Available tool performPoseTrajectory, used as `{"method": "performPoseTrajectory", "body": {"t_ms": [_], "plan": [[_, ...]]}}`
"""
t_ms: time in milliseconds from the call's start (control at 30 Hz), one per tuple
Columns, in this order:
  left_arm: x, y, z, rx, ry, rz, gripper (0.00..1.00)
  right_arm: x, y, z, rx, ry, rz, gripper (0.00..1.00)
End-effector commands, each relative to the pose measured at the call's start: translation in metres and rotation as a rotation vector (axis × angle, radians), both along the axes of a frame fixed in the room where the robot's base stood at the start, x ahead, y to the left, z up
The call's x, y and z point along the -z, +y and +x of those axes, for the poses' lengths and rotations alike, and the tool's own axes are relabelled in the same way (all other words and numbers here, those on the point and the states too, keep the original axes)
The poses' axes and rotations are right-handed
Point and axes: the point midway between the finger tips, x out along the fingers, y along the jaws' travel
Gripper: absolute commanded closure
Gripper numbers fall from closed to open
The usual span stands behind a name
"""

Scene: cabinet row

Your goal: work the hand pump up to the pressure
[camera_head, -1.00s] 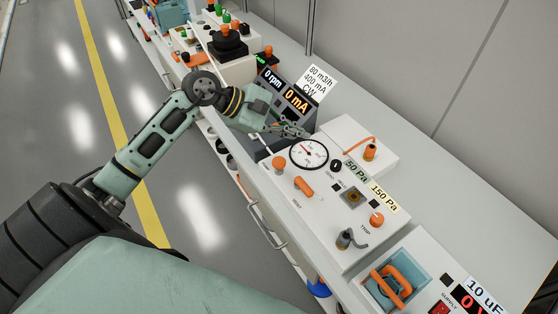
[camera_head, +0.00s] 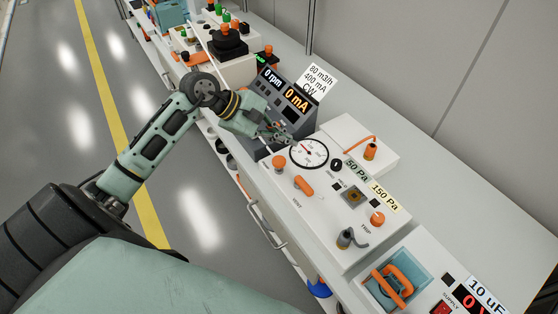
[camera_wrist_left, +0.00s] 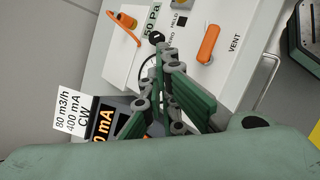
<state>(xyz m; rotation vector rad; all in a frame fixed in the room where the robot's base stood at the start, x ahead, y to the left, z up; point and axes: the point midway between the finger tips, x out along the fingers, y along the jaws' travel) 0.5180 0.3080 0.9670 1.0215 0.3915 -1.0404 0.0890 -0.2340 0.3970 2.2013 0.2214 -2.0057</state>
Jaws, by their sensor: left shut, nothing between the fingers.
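The white pressure panel holds a round gauge (camera_head: 309,153) with a red needle. An orange knob (camera_head: 278,162) stands at the gauge's left, and an orange VENT lever (camera_head: 303,184) is below it; the lever also shows in the left wrist view (camera_wrist_left: 208,43). I cannot tell which part is the hand pump. My left gripper (camera_head: 288,142) is shut and empty, over the panel's far end just above the gauge in the picture. In the wrist view its fingers (camera_wrist_left: 168,60) hide most of the gauge. My right gripper is not in view.
A 50 Pa label (camera_head: 356,171), a 150 Pa label (camera_head: 384,197), an orange TRIP knob (camera_head: 377,219) and a grey lever (camera_head: 346,238) sit nearer. A dark display unit (camera_head: 273,79) stands beyond the gripper.

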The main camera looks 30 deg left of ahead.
Motion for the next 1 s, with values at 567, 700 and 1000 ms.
{"method": "performPoseTrajectory", "body": {"t_ms": [567, 700, 1000], "plan": [[0.062, 0.000, 0.000, -0.001, 0.000, 0.001, 1.00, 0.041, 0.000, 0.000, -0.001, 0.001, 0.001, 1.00], [0.061, 0.000, 0.000, -0.001, 0.001, 0.000, 1.00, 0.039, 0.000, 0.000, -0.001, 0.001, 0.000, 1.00], [0.061, 0.000, 0.000, -0.001, 0.001, 0.000, 1.00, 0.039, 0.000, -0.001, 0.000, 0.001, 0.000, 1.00]]}}
